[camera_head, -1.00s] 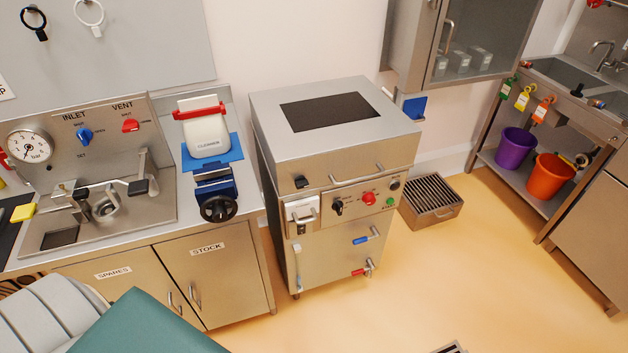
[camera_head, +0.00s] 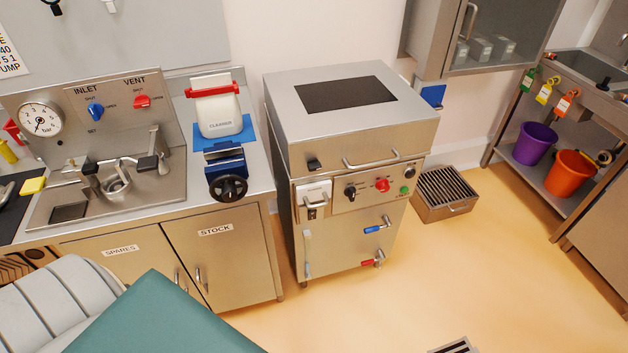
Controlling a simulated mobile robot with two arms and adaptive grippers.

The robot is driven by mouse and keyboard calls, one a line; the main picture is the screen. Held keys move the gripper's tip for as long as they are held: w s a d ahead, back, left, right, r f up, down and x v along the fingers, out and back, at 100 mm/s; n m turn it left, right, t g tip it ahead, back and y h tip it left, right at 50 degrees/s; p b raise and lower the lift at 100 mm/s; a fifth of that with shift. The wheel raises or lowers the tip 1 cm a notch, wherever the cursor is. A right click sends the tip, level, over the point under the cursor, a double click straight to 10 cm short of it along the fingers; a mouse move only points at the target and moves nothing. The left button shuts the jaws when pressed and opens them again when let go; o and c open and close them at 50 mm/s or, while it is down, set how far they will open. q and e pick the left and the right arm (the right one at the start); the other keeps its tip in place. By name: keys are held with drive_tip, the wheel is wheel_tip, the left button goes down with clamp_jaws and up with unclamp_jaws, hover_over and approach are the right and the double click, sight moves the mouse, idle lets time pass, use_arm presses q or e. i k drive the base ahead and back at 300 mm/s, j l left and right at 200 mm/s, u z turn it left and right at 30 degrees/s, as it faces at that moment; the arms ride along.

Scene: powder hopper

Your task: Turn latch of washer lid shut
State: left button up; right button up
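The washer is a steel cabinet (camera_head: 350,235) in the middle of the head view. Its lid (camera_head: 400,112), with a dark window (camera_head: 346,94) on top, lies down flat on the body. A bar handle (camera_head: 372,162) runs across the lid's front. A small black part (camera_head: 313,164), which looks like the lid latch, sits at the left of the lid's front edge. It is too small to tell whether it is turned shut. Neither of my grippers is in view, and nothing touches the washer front.
A counter (camera_head: 262,172) with a cleaner bottle (camera_head: 218,112) and a black handwheel (camera_head: 229,188) stands left of the washer. A slatted steel box (camera_head: 445,195) is on the floor to its right. A teal surface (camera_head: 165,318) fills the near left.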

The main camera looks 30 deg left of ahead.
sight(313, 164)
drive_tip(key=i+l+u, duration=0.1)
drive_tip(key=u, duration=0.25)
drive_tip(key=i+l+u, duration=0.1)
drive_tip(key=u, duration=0.3)
